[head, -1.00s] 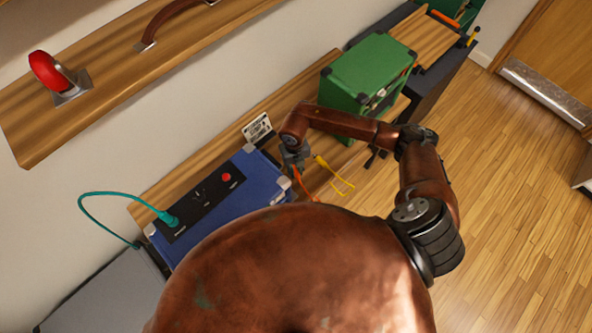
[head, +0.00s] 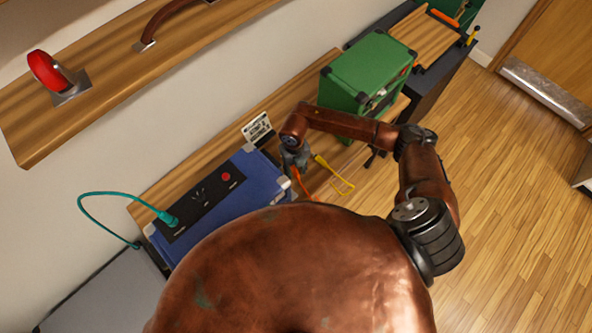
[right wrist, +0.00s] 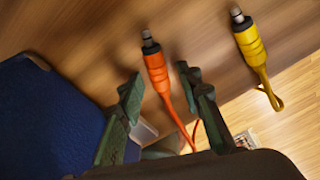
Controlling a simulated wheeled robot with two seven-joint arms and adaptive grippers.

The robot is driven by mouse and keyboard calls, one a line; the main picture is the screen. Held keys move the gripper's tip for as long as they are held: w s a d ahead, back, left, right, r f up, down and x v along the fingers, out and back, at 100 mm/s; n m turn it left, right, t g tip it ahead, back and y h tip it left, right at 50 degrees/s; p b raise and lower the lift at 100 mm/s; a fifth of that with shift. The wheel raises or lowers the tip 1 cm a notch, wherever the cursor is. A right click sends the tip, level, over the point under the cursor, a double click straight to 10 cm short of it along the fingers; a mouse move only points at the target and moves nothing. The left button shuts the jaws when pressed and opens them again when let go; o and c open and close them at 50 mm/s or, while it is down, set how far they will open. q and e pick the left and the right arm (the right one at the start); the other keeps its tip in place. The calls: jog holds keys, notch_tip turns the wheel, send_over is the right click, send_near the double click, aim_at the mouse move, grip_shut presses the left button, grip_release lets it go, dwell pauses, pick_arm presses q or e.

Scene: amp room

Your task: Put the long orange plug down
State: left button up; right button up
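The orange plug (right wrist: 157,72), with a metal tip, lies against the wooden bench top (right wrist: 100,40) in the right wrist view. In the head view its orange cable (head: 301,181) shows beside the blue amp. My right gripper (right wrist: 160,80) is open, with one green finger on each side of the plug and visible gaps between. In the head view this gripper (head: 296,158) is over the bench between the blue amp and the green amp. My left gripper is not in view.
A yellow plug (right wrist: 249,42) with a looped cable lies to the right of the orange one. The blue amp (head: 258,186) stands close on the left, with a teal cable (head: 105,194) plugged in. The green amp (head: 366,72) stands behind. A small sign (head: 257,128) is near the wall.

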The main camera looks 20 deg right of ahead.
aim_at(295, 170)
notch_tip(295, 170, up, 12)
jog(key=shift+w, duration=0.45)
dwell(0.4)
